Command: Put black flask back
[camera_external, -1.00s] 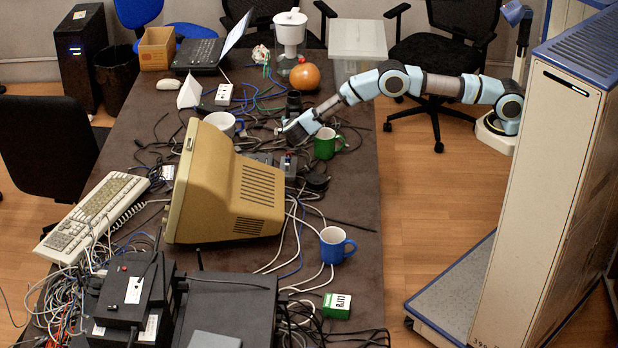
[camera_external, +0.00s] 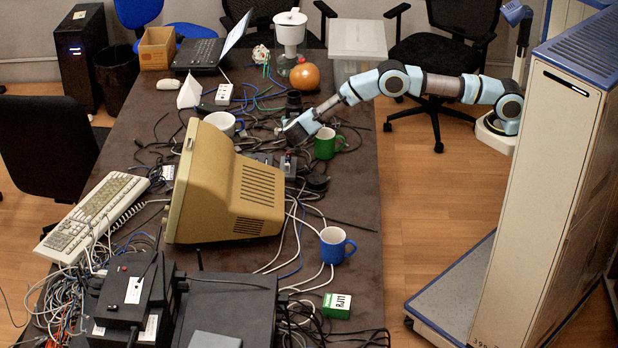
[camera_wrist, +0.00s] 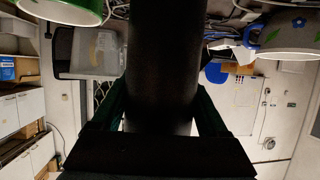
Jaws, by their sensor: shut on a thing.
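In the wrist view the black flask (camera_wrist: 163,60) is a wide, dark cylinder filling the middle of the picture. My gripper (camera_wrist: 160,112) is shut on it, with one finger on each side. In the external view my gripper (camera_external: 291,132) is low over the cluttered table (camera_external: 352,205), just left of a green mug (camera_external: 325,146). The flask cannot be clearly told from the dark gripper and cables there, so its contact with the table is unclear.
A white mug (camera_external: 221,124) stands left of my gripper, and a beige monitor (camera_external: 225,195) stands in front of it. A dark upright object (camera_external: 293,103) is just behind. Cables lie all around. A blue mug (camera_external: 333,246) is nearer the front, and the table's right strip is fairly clear.

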